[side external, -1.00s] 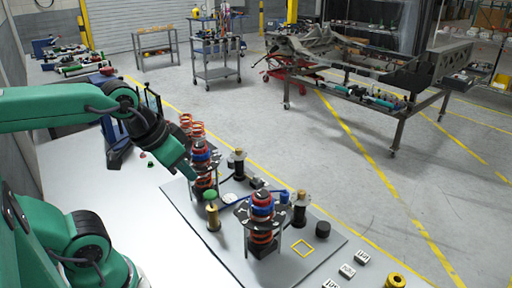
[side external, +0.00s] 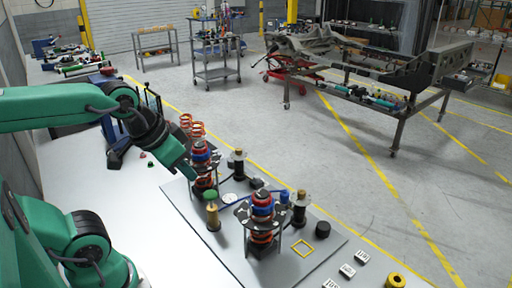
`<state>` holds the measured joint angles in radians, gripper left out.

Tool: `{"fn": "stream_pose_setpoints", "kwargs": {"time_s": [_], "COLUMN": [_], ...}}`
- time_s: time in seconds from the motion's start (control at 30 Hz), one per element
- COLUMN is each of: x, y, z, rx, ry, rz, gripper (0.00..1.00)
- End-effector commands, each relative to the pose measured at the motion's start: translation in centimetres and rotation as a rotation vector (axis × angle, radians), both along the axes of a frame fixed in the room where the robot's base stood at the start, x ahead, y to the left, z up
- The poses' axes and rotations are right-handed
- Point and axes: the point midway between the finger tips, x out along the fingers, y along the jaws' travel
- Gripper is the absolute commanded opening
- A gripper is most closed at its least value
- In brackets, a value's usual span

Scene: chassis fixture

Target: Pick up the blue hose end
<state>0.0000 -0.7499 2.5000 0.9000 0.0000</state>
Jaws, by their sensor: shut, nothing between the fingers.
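That unit hides part of the hose. My gripper (side external: 188,173) is at the lower end of my green and black arm, above the mat's left part. It is shut and holds nothing.
A green-capped brass post (side external: 211,212) stands between the units. Black posts (side external: 300,208) and (side external: 238,163) stand near the hose. The white table at left is mostly clear.

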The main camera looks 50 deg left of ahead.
Motion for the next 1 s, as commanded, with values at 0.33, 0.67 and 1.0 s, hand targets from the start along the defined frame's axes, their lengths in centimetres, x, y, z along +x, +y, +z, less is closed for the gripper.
{"fn": "stream_pose_setpoints", "kwargs": {"time_s": [0.33, 0.67, 1.0], "x": [0.0, 0.0, 1.6], "y": [0.0, 0.0, 0.0], "z": [0.0, 0.0, 0.6], "rx": [0.0, 0.0, -0.017], "ry": [0.0, 0.0, 0.03], "rz": [0.0, 0.0, 0.033], "gripper": [0.37, 0.51, 0.51]}}
